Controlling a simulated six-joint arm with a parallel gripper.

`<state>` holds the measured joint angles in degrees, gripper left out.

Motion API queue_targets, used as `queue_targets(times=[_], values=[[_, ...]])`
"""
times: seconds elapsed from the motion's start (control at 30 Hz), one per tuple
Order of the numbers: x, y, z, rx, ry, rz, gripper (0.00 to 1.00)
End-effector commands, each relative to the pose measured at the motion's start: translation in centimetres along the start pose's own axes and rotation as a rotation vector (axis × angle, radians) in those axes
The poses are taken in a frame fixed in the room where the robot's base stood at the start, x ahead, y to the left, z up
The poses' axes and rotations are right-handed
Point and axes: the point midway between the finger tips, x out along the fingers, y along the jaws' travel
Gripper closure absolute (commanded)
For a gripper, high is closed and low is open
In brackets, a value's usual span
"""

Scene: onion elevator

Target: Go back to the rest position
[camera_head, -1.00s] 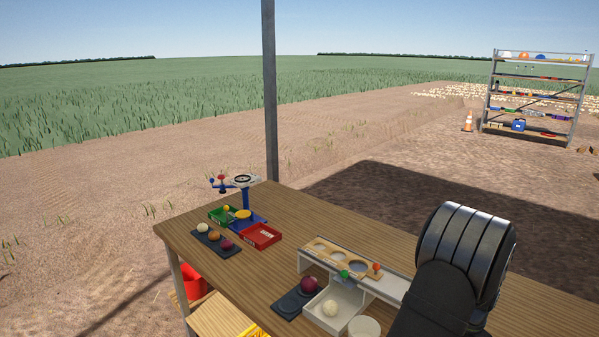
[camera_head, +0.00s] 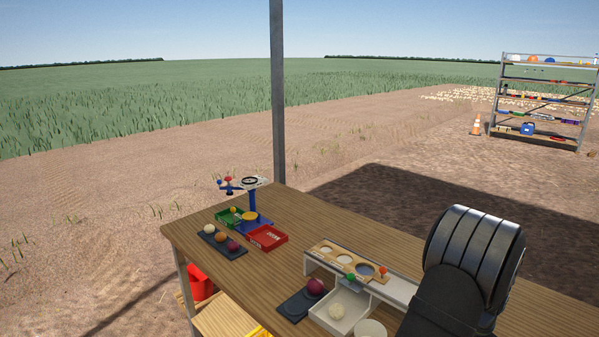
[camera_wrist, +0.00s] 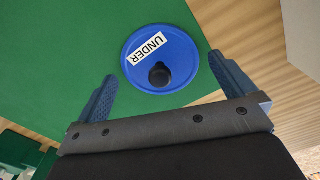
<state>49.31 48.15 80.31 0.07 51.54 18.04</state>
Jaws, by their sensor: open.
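My gripper (camera_wrist: 165,92) shows in the wrist view with its two blue fingers spread wide apart and nothing between them. Beyond the fingertips is a round blue disc (camera_wrist: 140,75) with a white label reading "UNDER" and a black knob. The disc lies on a green surface (camera_wrist: 60,50). In the head view my arm fills the lower right, and the gripper itself does not show there.
A post (camera_head: 278,100) rises behind.

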Motion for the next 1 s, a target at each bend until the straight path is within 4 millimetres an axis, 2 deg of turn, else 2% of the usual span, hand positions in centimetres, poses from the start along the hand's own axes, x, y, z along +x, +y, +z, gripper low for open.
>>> queue_targets(times=[0.57, 1.0], values=[[-11.5, 0.0, -0.1, 0.0, 0.003, -0.001, 0.0], [-2.4, 0.0, 0.1, 0.0, -0.005, 0.002, 0.0]])
